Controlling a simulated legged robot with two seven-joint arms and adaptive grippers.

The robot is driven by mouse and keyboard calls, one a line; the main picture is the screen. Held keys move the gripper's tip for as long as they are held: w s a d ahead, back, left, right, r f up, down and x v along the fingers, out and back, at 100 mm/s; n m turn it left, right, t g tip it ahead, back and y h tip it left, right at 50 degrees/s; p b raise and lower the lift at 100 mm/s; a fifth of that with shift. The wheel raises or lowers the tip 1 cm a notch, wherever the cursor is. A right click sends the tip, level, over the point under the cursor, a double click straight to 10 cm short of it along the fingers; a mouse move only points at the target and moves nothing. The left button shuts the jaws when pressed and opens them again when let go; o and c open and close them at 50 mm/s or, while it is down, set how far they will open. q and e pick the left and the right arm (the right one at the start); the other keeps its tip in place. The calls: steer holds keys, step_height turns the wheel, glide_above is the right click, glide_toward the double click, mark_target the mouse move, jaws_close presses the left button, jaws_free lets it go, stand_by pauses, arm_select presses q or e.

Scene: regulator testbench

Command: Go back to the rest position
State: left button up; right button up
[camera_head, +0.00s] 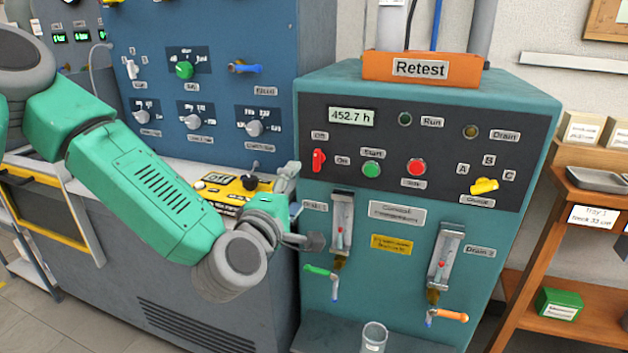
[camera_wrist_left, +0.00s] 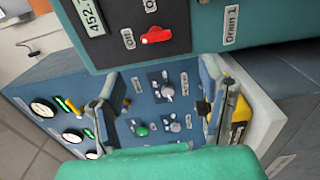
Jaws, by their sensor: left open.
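My left gripper (camera_head: 303,206) is at the front left edge of the teal test cabinet (camera_head: 520,110), beside its red switch and left flow tube. Its two fingers are apart and hold nothing. One fingertip is up near the yellow box, the other low near the left drain label. Whether it touches the cabinet I cannot tell. In the left wrist view, the open gripper (camera_wrist_left: 160,85) has the blue panel with knobs between and behind its fingers. The red switch (camera_wrist_left: 156,35) shows above them. My right gripper is not in view.
A yellow box (camera_head: 228,190) with a black knob lies on the grey ledge behind my left gripper. The blue panel (camera_head: 220,90) rises behind it. A green-handled valve (camera_head: 321,271) and a clear cup (camera_head: 374,337) are below right. A wooden shelf (camera_head: 545,250) stands at the right.

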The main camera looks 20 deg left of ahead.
arm_select(q)
steer(key=s+d+f+m+g+h, duration=0.1)
steer(key=s+f+m+g, duration=0.3)
steer(key=f, duration=0.4)
steer(key=s+d+f+m+g+h+p, duration=0.1)
steer(key=s+f+m+g, duration=0.15)
steer(key=s+f, duration=0.45)
steer(key=s+d+f+m+g+h, duration=0.1)
steer(key=s+f+m+g, duration=0.25)
steer(key=f, duration=0.55)
steer(key=s+a+f+m+g+y, duration=0.1)
steer(key=s+a+f+m+g, duration=0.2)
steer(key=s, duration=0.7)
steer(key=s+a+f+m+g+y, duration=0.2)
steer(key=s+a+f+m+g, duration=0.2)
steer(key=s+a+f, duration=0.3)
steer(key=s+m, duration=0.1)
steer(key=s, duration=0.2)
steer(key=shift+s+a+y+p, duration=0.3)
steer(key=shift+a+p, duration=0.05)
steer(key=shift+p, duration=0.05)
